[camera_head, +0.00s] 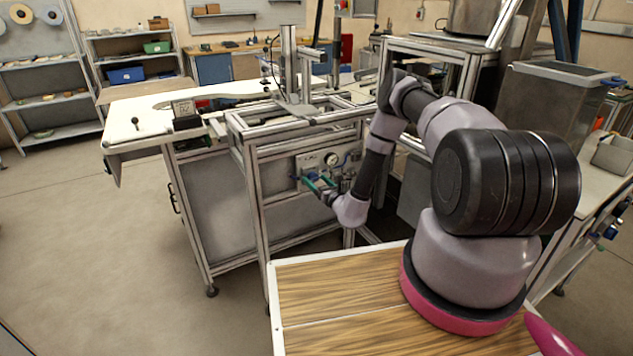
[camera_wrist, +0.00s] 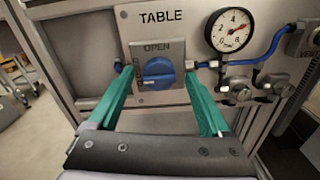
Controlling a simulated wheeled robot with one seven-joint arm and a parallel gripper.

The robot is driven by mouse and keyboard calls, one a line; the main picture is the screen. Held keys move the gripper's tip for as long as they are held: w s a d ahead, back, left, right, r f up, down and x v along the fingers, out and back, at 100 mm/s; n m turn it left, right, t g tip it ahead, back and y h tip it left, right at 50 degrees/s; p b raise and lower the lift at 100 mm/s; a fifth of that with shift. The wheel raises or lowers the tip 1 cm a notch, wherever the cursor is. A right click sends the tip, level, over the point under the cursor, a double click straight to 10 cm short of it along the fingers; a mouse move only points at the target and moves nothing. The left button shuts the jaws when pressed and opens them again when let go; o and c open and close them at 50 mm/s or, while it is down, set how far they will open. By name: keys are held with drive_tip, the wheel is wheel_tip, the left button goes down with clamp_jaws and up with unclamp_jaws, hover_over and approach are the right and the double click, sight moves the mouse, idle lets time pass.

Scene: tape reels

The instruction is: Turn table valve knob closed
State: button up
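The blue table valve knob (camera_wrist: 159,72) sits on a panel (camera_wrist: 190,14) labelled TABLE, with the word OPEN above the knob. A lighter handle strip on the knob points to the left, roughly level. My gripper (camera_wrist: 160,84) faces the panel with its two green fingers spread wide, one on each side of the knob. Clear gaps show between the fingers and the knob, and nothing is held. In the head view, my gripper (camera_head: 318,184) is low at the front of the machine frame, by the panel (camera_head: 313,161); the knob is too small to make out there.
A round pressure gauge (camera_wrist: 231,30) is right of the knob, with a blue hose (camera_wrist: 270,48) and metal fittings (camera_wrist: 255,88) close to the right finger. Aluminium frame posts (camera_head: 252,200) stand left of the panel. The floor at left (camera_head: 90,235) is clear.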

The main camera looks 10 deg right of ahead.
drive_tip(key=v, duration=1)
drive_tip(key=shift+s, duration=0.35)
drive_tip(key=shift+d+r, duration=0.1)
